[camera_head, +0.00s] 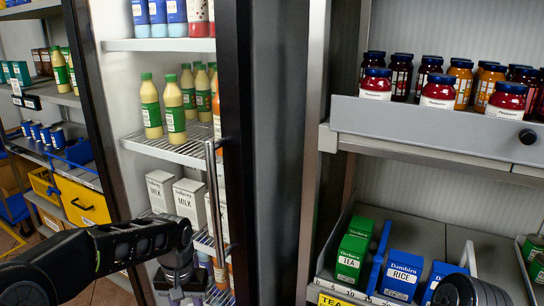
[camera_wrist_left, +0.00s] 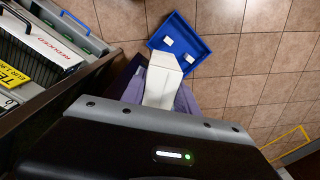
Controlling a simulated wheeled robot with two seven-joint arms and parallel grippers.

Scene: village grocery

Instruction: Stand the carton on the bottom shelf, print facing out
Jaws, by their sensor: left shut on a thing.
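My left gripper (camera_wrist_left: 165,98) is shut on a white carton (camera_wrist_left: 164,72), which shows between its purple-grey fingers in the left wrist view, above the floor. No print shows on the part of the carton in view. In the head view my left gripper (camera_head: 188,290) points down at the bottom edge, in front of the fridge; the carton is not visible there. White milk cartons (camera_head: 160,191) stand upright in the fridge with their print facing out. A lower fridge shelf is partly hidden by the door and my arm.
The fridge door edge and handle (camera_head: 213,185) stand close to the right of my left gripper. A blue crate (camera_wrist_left: 203,50) with white items sits on the tiled floor. Tiled floor (camera_wrist_left: 262,65) is open at right.

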